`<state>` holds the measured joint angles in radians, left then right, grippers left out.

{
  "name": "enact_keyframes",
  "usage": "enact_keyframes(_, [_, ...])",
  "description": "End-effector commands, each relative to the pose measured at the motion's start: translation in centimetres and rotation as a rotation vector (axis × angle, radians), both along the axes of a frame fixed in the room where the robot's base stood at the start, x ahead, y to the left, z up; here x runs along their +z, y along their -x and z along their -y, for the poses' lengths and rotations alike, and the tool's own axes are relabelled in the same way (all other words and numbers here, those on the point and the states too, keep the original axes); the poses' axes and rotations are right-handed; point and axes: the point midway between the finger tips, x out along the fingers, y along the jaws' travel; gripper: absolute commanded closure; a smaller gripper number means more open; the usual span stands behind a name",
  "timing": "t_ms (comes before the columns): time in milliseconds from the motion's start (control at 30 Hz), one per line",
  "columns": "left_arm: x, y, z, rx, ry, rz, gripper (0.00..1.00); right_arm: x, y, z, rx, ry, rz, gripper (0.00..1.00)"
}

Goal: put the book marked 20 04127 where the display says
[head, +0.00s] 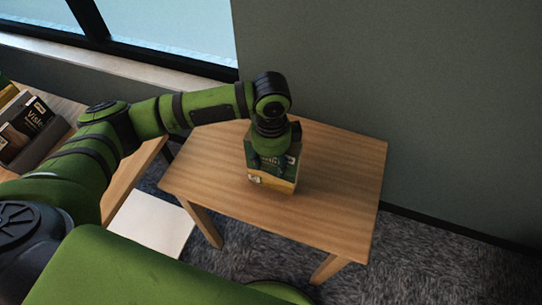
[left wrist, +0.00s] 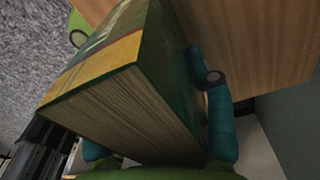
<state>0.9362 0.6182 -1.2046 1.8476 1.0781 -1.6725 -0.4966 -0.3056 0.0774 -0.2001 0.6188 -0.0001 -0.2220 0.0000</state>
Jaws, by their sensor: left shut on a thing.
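A green book with a yellow band (head: 274,181) stands on or just above the small wooden table (head: 340,165); I cannot tell which. My left gripper (head: 270,160) comes down from above and is shut on the book. In the left wrist view the book (left wrist: 130,95) fills the middle, page edges towards the camera, with a teal finger (left wrist: 221,115) against its right side. A small white label shows low on the book, too small to read. No display shows. My right gripper is not in view.
At the left, a dark holder with books (head: 32,128) sits on another wooden surface. A white panel (head: 150,222) is low between the tables. A grey wall and window lie behind. The small table is bare around the book.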

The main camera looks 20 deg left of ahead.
Motion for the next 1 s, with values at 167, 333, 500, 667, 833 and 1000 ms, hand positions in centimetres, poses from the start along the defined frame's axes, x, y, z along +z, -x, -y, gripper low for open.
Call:
enact_keyframes(167, [0.1,-0.1,0.0,0.000,0.001,0.002,1.00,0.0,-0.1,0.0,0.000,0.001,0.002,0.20])
enact_keyframes(333, [0.0,-0.1,0.0,0.000,0.001,0.002,1.00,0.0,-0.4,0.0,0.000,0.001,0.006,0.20])
enact_keyframes(500, [-0.3,-0.1,0.0,0.000,0.001,0.002,1.00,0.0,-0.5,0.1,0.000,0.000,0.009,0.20])
enact_keyframes(667, [-0.6,-0.1,0.0,0.000,0.001,0.001,1.00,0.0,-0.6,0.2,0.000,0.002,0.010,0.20])
enact_keyframes(833, [-1.0,-0.1,0.0,0.000,0.002,0.001,1.00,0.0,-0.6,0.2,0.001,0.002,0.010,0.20])
enact_keyframes(1000, [-1.3,0.0,0.0,0.000,0.002,0.001,1.00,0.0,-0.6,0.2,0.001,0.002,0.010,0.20])
